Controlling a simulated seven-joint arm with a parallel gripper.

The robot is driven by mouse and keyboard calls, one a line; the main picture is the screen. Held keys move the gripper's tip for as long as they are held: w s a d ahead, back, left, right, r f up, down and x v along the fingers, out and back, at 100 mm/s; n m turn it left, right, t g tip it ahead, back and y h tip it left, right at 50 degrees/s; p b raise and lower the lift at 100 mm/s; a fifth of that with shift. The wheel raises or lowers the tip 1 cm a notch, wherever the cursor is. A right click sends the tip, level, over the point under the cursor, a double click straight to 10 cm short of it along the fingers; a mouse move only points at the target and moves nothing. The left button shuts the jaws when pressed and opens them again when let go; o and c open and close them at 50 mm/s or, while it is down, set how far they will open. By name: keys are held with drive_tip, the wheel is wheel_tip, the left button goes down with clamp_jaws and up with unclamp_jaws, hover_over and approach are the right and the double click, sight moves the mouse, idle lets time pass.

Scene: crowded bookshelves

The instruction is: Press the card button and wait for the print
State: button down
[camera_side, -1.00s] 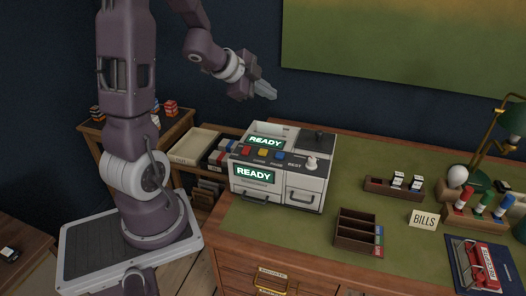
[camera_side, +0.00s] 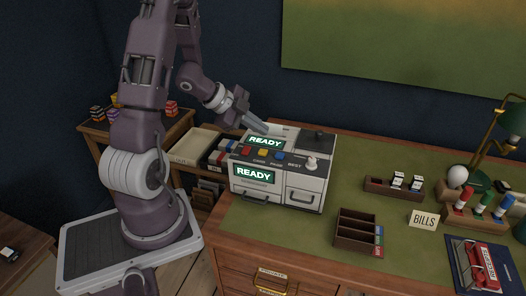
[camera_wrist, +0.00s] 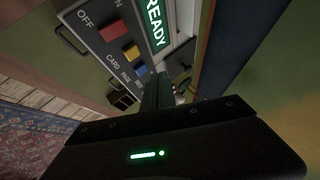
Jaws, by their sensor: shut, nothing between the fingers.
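The printer (camera_side: 304,181) is a pale box on the desk with a dark sloped control panel. Two green screens on it read READY. The panel has a red button (camera_side: 246,149), a yellow button (camera_side: 263,152) above the CARD label, and a blue button (camera_side: 280,155) above PAGE. The wrist view also shows the red (camera_wrist: 113,30), yellow (camera_wrist: 131,51) and blue (camera_wrist: 139,70) buttons. My gripper (camera_side: 266,129) is shut and empty, tilted down near the printer's upper back-left edge, behind the upper screen. In the wrist view its fingertips appear beside the blue button; contact cannot be told.
A dark knob lies on the printer's top right, and a pale knob (camera_side: 311,163) is at the panel's right. Green desktop between is clear.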

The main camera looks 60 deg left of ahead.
sight(259, 151)
drive_tip(key=shift+f, duration=2.1)
idle(0.3)
drive_tip(key=shift+f, duration=0.4)
drive_tip(key=shift+f, duration=0.45)
idle(0.5)
idle(0.3)
drive_tip(key=shift+r, duration=3.4)
